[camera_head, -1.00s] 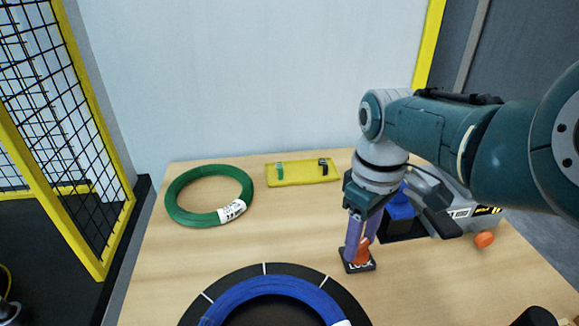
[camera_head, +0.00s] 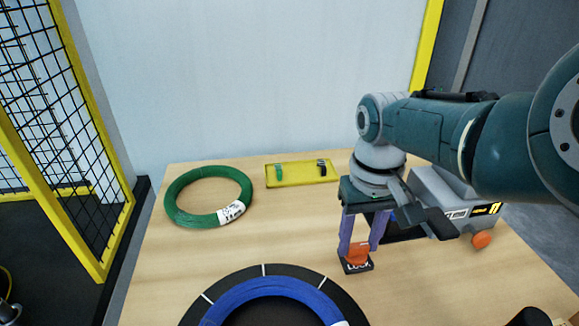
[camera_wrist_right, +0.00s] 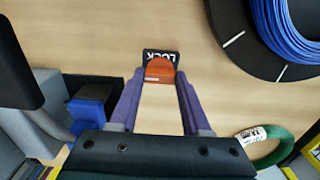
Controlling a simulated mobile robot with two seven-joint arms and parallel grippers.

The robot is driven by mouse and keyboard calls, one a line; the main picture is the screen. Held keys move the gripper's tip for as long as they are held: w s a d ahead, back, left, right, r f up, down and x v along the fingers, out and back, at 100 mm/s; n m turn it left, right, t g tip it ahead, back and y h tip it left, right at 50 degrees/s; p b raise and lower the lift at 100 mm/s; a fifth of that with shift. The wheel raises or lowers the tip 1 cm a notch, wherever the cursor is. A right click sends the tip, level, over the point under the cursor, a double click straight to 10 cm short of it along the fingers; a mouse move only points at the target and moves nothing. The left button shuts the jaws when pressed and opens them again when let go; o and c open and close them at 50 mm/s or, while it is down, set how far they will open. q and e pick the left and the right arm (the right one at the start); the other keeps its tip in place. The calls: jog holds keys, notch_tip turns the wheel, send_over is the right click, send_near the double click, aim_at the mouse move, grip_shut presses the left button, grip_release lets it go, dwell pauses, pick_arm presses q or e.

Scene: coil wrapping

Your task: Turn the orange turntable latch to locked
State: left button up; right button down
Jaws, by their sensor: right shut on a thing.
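The orange latch (camera_head: 357,253) sits on a small black base marked LOCK (camera_head: 358,267), just behind and right of the turntable. It also shows in the right wrist view (camera_wrist_right: 159,71), with the LOCK lettering behind it. My right gripper (camera_head: 358,247) points down, with one purple finger on each side of the latch, and is shut on it. The black turntable (camera_head: 342,293) with white marks carries a blue coil (camera_head: 270,288) and is cut off by the bottom edge. My left gripper is not in view.
A green coil (camera_head: 176,212) with a white label lies at the left. A yellow tray (camera_head: 303,176) with small clips stands at the back. A grey machine (camera_head: 455,197) with an orange knob (camera_head: 481,240) is at the right. A blue block (camera_wrist_right: 88,113) shows in the wrist view.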

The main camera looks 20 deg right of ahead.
aim_at(359, 246)
dwell(0.3)
jog(key=shift+c, duration=1.8)
grip_release()
jog(key=shift+r, duration=0.1)
notch_tip(359, 246, up, 10)
jog(key=p, duration=0.6)
jog(key=shift+s, duration=0.1)
